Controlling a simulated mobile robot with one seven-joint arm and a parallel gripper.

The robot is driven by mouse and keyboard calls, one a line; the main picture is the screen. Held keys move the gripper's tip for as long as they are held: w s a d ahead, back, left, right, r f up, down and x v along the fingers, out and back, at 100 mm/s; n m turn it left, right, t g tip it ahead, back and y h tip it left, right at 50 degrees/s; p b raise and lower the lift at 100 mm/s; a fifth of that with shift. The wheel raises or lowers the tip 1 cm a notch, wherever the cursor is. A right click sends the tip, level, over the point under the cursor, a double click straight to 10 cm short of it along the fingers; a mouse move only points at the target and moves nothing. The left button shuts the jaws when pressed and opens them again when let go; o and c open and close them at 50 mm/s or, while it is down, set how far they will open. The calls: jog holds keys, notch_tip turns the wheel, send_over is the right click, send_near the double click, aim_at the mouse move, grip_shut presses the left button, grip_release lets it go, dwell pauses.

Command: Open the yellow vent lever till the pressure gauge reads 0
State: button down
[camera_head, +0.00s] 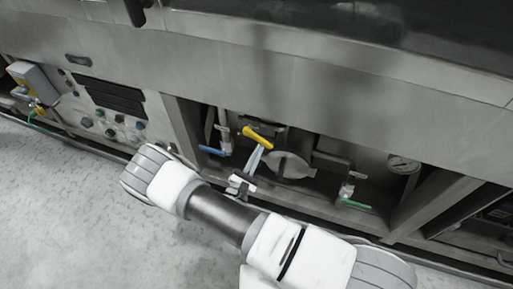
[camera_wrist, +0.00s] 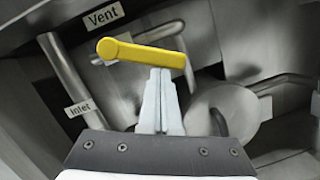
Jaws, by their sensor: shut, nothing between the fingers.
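The yellow vent lever (camera_head: 258,137) is in the open recess of the machine in the head view. In the wrist view the lever (camera_wrist: 142,52) lies nearly level, sloping slightly down to the right, below a "Vent" label (camera_wrist: 104,16). My gripper (camera_head: 257,156) is shut and empty, with its fingertips at the lever. In the wrist view the closed fingers (camera_wrist: 158,75) reach the lever's right half from below; I cannot tell if they touch it. The pressure gauge (camera_head: 403,164) is at the recess's right side; its reading is too small to tell.
A blue lever (camera_head: 211,150) is left of the yellow one, and a green lever (camera_head: 356,204) is at the lower right. A round grey disc (camera_head: 290,164) is right of my gripper. A control panel (camera_head: 112,105) is farther left. The floor (camera_head: 60,215) in front is clear.

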jog(key=n+p, duration=0.1)
jog(key=d+r+n+y, duration=0.1)
jog(key=n, duration=0.1)
jog(key=r+n+p, duration=0.1)
jog(key=n, duration=0.1)
jog(key=shift+s+d+r+t+y+p, duration=0.1)
jog(key=shift+s+d+t+y+p, duration=0.2)
jog(key=shift+t, duration=0.1)
jog(key=shift+d+r, duration=0.1)
jog(key=shift+r, duration=0.1)
jog(key=shift+d+r+p, duration=0.1)
jog(key=shift+p, duration=0.3)
jog(key=shift+f+b, duration=0.5)
jog(key=shift+f, duration=0.05)
send_near(266, 143)
notch_tip(266, 143, down, 4)
jog(key=shift+v, duration=1.05)
